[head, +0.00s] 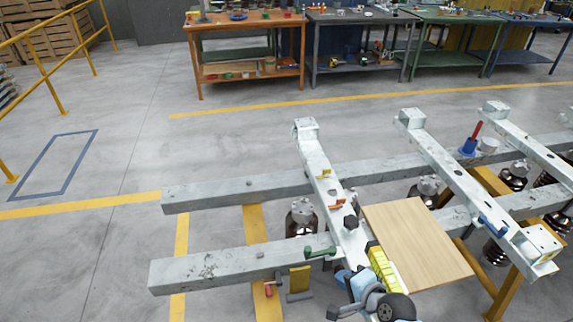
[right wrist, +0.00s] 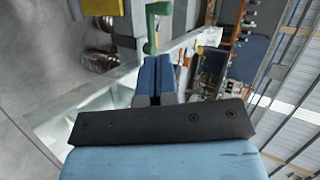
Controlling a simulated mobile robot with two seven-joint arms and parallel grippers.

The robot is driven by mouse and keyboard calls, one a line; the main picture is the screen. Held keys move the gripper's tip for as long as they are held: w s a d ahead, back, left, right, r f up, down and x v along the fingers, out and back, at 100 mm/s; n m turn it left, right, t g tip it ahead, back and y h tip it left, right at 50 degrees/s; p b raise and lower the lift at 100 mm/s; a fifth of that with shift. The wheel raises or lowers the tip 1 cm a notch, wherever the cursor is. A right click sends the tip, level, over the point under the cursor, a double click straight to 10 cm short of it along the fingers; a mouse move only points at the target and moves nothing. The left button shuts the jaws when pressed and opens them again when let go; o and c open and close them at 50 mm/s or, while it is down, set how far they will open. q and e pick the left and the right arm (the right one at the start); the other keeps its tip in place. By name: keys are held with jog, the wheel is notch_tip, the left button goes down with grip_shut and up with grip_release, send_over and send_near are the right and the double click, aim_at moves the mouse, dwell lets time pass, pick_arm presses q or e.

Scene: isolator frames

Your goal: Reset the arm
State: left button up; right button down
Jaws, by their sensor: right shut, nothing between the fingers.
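My right gripper (head: 341,276) is at the bottom of the head view, beside the near end of a white cross beam (head: 318,165). In the right wrist view its two blue fingers (right wrist: 157,62) are pressed together with nothing between them. A green-handled tool (head: 320,252) lies by the cross beam, just left of the gripper. It also shows just past the fingertips in the right wrist view (right wrist: 152,28); I cannot tell whether they touch. My left gripper is not in view.
A wooden board (head: 420,240) and yellow blocks (head: 382,268) lie right of the gripper. A red-handled tool (head: 268,288) and a yellow piece (head: 299,278) lie to its left. White long beams (head: 235,188) carry the cross beams. Workbenches (head: 245,27) stand at the back.

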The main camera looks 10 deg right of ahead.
jog(key=s+a+f+n+h+p, duration=0.1)
jog(key=s+f+n+p, duration=0.1)
jog(key=s+n, duration=1.1)
jog(key=f+n, duration=0.1)
jog(key=n, duration=0.2)
jog(key=shift+s+a+p, duration=0.15)
jog(key=shift+a+p, duration=0.1)
jog(key=shift+p, duration=0.1)
